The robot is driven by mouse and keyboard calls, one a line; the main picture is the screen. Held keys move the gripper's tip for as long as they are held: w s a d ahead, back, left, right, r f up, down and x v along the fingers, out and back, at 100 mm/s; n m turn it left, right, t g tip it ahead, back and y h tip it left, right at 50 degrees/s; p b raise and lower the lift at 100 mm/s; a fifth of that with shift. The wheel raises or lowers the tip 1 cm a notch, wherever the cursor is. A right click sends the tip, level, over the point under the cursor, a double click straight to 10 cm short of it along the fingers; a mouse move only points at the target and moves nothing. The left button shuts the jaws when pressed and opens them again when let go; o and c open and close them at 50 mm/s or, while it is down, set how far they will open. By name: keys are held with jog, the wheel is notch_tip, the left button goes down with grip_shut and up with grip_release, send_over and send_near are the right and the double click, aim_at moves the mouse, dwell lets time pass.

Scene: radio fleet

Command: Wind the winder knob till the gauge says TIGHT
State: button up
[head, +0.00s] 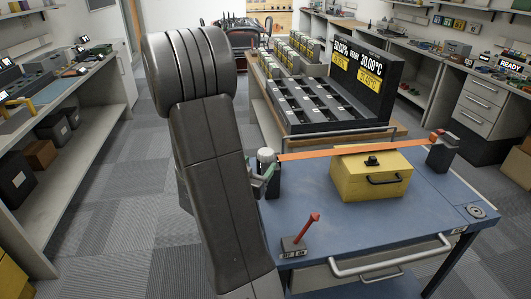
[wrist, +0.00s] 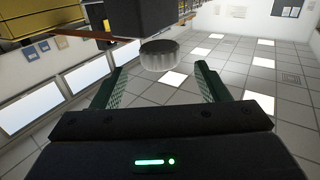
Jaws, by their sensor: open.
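The winder knob (wrist: 161,57) is a grey ribbed cylinder on a black post (wrist: 168,18). In the wrist view it lies at the tip end of my open gripper (wrist: 160,70), centred between the fingers with a gap on each side. An orange strap (head: 320,152) runs from this post over a yellow box (head: 370,185) to another black post (head: 443,155). I cannot make out a gauge reading TIGHT.
A red lever (head: 310,226) on a small base stands on the blue tabletop (head: 370,232) near the winder. A round grey disc (head: 476,211) lies at the right corner. A black rack (head: 310,105) with a temperature display stands behind. Open carpet lies left of the table.

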aim_at(267, 154)
jog(key=p+x, duration=0.1)
jog(key=x, duration=0.6)
jog(key=c, duration=1)
jog(key=shift+m+h, duration=0.4)
jog(key=shift+h, duration=0.1)
jog(key=m+g+h, duration=0.3)
jog(key=h, duration=0.1)
jog(key=shift+p, duration=0.4)
jog(key=m+g+h+p, duration=0.1)
jog(key=m+g+h, duration=0.3)
jog(key=g, duration=0.2)
jog(key=shift+m+h, duration=0.3)
jog(key=shift+m, duration=0.1)
jog(key=shift+s+m+g, duration=0.1)
jog(key=shift+m+g, duration=0.2)
jog(key=shift+g, duration=0.1)
